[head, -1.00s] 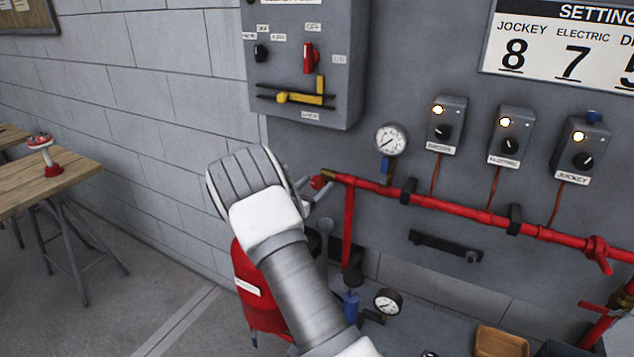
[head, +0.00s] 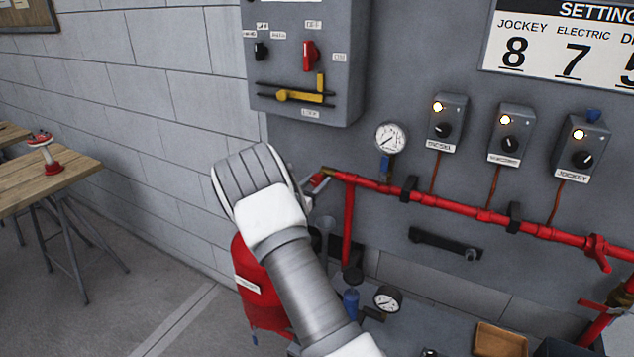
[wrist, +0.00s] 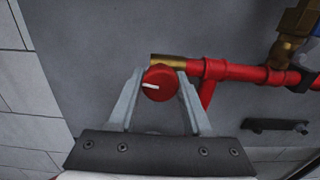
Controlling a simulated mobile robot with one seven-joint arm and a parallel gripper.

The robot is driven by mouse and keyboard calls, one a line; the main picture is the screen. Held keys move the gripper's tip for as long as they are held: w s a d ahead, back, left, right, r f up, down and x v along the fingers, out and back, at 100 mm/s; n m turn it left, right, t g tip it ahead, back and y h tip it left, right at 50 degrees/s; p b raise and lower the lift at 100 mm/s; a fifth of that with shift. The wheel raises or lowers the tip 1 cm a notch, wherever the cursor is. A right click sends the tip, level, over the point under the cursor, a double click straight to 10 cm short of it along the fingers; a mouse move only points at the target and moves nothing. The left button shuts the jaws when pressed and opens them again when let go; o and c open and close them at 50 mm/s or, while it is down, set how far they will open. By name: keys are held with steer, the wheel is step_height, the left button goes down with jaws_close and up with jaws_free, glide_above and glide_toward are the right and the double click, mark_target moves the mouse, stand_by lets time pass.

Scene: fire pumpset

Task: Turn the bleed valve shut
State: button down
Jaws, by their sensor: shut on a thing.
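The bleed valve has a round red knob (wrist: 160,84) with a white pointer line, at the brass left end (wrist: 168,61) of the red pipe. In the wrist view my gripper (wrist: 160,82) has one finger on each side of this knob and is shut on it. The white line points left and slightly up in that view. In the head view my gripper (head: 312,185) reaches the pipe's left end, and my wrist hides part of it. A little red of the knob (head: 318,179) shows there between the fingers.
The red pipe (head: 460,206) runs right along the grey panel, below a pressure gauge (head: 391,139) and several switch boxes. A grey control box (head: 305,60) hangs above. A red tank (head: 257,280) stands below my wrist. A wooden table (head: 60,180) stands at left.

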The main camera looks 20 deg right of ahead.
steer(key=shift+f+b, duration=0.1)
steer(key=shift+b, duration=0.25)
steer(key=m+b, duration=0.1)
steer(key=b, duration=0.2)
steer(key=m+b, duration=0.2)
steer(key=b, duration=0.1)
steer(key=shift+f, duration=0.3)
steer(key=m+b, duration=0.4)
steer(key=b, duration=0.4)
steer(key=m+b, duration=0.5)
steer(key=b, duration=0.6)
steer(key=shift+a+m, duration=0.1)
steer(key=shift+m, duration=0.2)
steer(key=m+b, duration=0.1)
steer(key=b, duration=0.1)
steer(key=m+b, duration=0.1)
steer(key=b, duration=0.2)
steer(key=shift+w+r+m, duration=0.1)
steer(key=shift+r+m, duration=0.15)
steer(key=shift+m, duration=0.15)
steer(key=shift+r+m+b, duration=0.1)
steer(key=shift+m+b, duration=0.2)
steer(key=shift+b, duration=0.2)
steer(key=shift+r, duration=0.1)
